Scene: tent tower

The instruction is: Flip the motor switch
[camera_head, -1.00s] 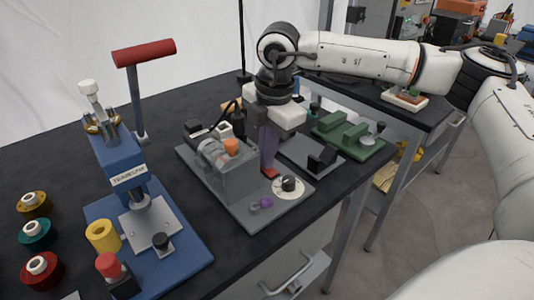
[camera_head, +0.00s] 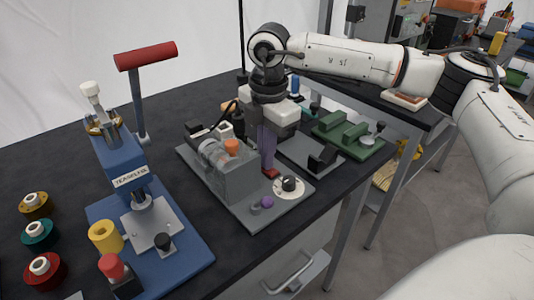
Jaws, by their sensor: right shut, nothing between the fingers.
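The motor unit is a grey box (camera_head: 238,180) with a clear cylinder and an orange knob (camera_head: 231,146), on a grey base plate (camera_head: 225,205) in mid-table. A small red piece (camera_head: 270,173), seemingly the motor switch, sits on the plate right of the box. My right gripper (camera_head: 268,165) points down over it from above, shut and empty, with its dark purple fingers at or just above the red piece. I cannot tell whether they touch, nor which way the switch is set. My left gripper is not in view.
A dial with a black knob (camera_head: 289,184) and a purple knob (camera_head: 267,201) sit close by on the plate. A blue press (camera_head: 125,180) with a red handle (camera_head: 145,54) stands left. A green fixture (camera_head: 350,138) lies right. Colored spools (camera_head: 38,235) stand at far left.

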